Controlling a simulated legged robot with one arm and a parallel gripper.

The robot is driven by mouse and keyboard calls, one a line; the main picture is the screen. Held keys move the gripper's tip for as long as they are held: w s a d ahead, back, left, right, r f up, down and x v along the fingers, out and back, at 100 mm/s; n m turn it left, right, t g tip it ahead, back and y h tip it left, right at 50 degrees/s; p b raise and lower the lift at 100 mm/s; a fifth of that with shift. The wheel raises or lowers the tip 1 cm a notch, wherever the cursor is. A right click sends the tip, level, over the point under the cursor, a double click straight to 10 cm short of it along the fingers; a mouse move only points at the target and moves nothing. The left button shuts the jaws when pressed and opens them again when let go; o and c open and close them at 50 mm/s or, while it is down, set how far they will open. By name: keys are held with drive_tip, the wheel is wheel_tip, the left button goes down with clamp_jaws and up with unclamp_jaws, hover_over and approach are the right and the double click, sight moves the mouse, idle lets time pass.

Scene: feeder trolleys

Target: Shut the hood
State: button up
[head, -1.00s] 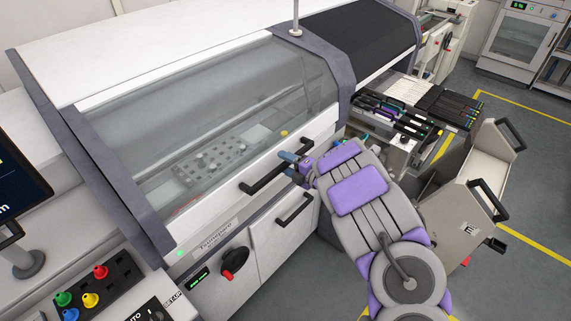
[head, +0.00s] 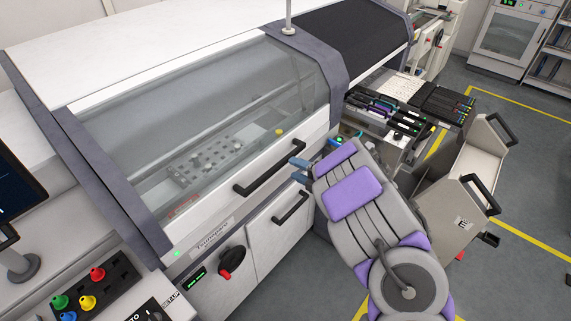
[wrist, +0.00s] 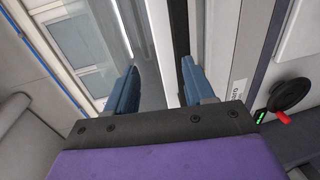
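The hood (head: 215,115) is a clear window in a white frame on the long white machine. It looks down, its white lower edge lying along the front panel with no gap that I can make out. Its black bar handle (head: 268,168) is on that lower edge. My gripper (head: 298,169) is just right of the handle's right end, apart from it, blue fingers pointing at the machine. In the wrist view, my gripper (wrist: 161,88) has its two blue fingers spread with nothing held between them.
Below the hood are a cabinet door with a black handle (head: 291,207) and a red-black rotary switch (head: 231,262). A beige trolley (head: 455,190) stands right of my arm. Feeders (head: 395,115) lie in a bank behind it. Grey floor is open at the far right.

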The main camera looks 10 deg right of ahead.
drive_tip(key=v, duration=1)
drive_tip(key=shift+w, duration=0.15)
